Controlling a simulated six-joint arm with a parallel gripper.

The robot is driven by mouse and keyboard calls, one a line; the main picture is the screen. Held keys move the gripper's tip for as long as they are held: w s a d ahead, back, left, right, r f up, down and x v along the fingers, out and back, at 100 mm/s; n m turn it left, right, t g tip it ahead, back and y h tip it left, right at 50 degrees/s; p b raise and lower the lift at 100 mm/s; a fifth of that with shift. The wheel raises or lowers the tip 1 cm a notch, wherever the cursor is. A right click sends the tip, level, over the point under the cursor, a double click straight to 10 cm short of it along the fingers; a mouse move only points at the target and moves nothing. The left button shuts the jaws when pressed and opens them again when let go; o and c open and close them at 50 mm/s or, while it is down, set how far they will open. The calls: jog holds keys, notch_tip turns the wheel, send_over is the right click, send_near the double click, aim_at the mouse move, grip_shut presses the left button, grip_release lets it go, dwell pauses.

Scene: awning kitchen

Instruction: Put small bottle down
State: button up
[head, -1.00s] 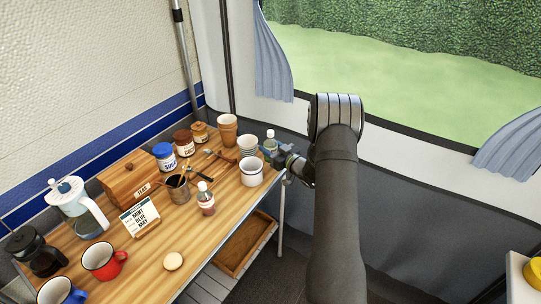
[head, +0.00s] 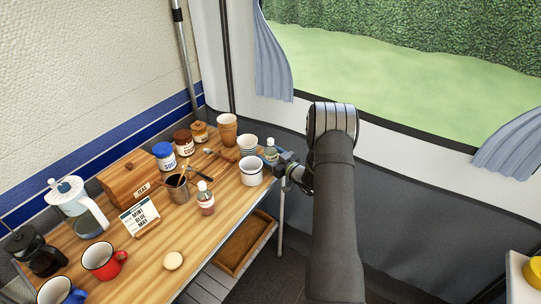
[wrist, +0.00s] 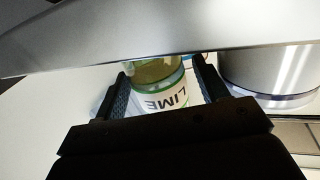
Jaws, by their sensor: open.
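The small bottle (head: 271,153) has a green-edged label and sits at the right end of the wooden table, just behind the white mug. In the wrist view its label reads LIME (wrist: 163,99), and it lies between my two fingers. My gripper (head: 280,159) is open around the bottle; in the wrist view its fingers (wrist: 163,84) stand on either side, with a gap visible at least on the right. The bottle looks upright in the head view. Its base is hidden, so its contact with the tabletop cannot be seen.
A white mug (head: 252,173) stands close in front of the bottle, and a white cup (head: 247,144) is close on its left. The table's right edge is near my gripper.

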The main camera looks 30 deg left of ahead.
aim_at(273, 149)
jog(key=shift+d+r, duration=0.1)
jog(key=shift+r, duration=0.05)
jog(key=v, duration=1.1)
jog(key=shift+s+d, duration=0.2)
jog(key=shift+d, duration=0.2)
jog(key=x, duration=1.2)
jog(key=shift+a, duration=0.2)
notch_tip(273, 149, up, 2)
jog(key=shift+d+r, duration=0.1)
jog(key=shift+d, duration=0.1)
jog(key=shift+r, duration=0.7)
jog(key=shift+f, duration=0.15)
